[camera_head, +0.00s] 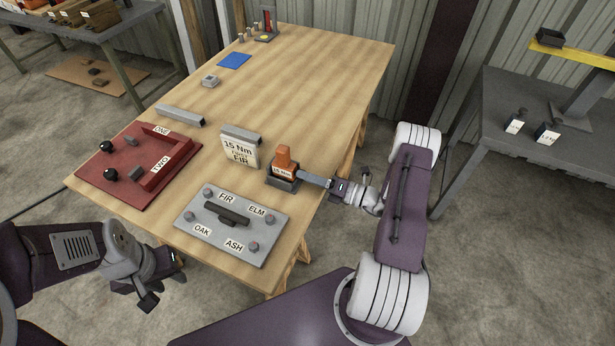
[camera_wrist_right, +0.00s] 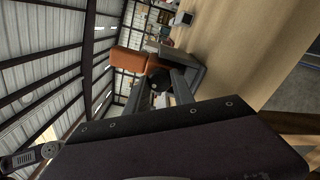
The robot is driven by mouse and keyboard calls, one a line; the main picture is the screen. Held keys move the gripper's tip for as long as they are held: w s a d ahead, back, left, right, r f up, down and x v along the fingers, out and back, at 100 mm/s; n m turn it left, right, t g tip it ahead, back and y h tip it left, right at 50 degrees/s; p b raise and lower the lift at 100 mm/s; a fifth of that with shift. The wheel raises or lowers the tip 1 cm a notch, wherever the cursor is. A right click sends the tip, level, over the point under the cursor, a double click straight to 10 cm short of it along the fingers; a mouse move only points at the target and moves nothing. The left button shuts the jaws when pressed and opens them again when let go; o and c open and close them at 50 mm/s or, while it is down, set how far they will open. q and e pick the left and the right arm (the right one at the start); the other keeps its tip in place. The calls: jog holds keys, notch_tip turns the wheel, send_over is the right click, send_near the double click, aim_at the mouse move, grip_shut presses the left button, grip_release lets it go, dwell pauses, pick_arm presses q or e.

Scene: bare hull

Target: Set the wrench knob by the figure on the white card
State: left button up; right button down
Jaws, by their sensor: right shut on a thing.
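The white card (camera_head: 240,152) stands on the wooden table and reads 15 Nm, with FIR at the bottom. To its right an orange wrench body (camera_head: 284,161) stands upright in a dark grey holder (camera_head: 283,183). It bears a small white label with a figure in Nm too small to read surely. My right gripper (camera_head: 304,176) reaches in from the right, its fingers closed at the wrench's dark knob (camera_wrist_right: 158,86), partly hidden between them. The orange body also shows in the right wrist view (camera_wrist_right: 129,60). My left gripper (camera_head: 160,288) hangs off the table's near left edge; its jaw gap is unclear.
A grey plate (camera_head: 190,218) with bolts marked FIR, ELM, OAK and ASH and a dark handle lies in front. A red board (camera_head: 120,185) marked ONE and TWO lies at left. A blue mat (camera_head: 234,60) lies far back. The table's right middle is clear.

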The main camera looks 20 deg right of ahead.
jog(key=c, duration=1.1)
grip_release()
jog(key=shift+o, duration=0.2)
jog(key=b+v, duration=0.1)
jog(key=v, duration=0.8)
jog(key=shift+a, duration=0.1)
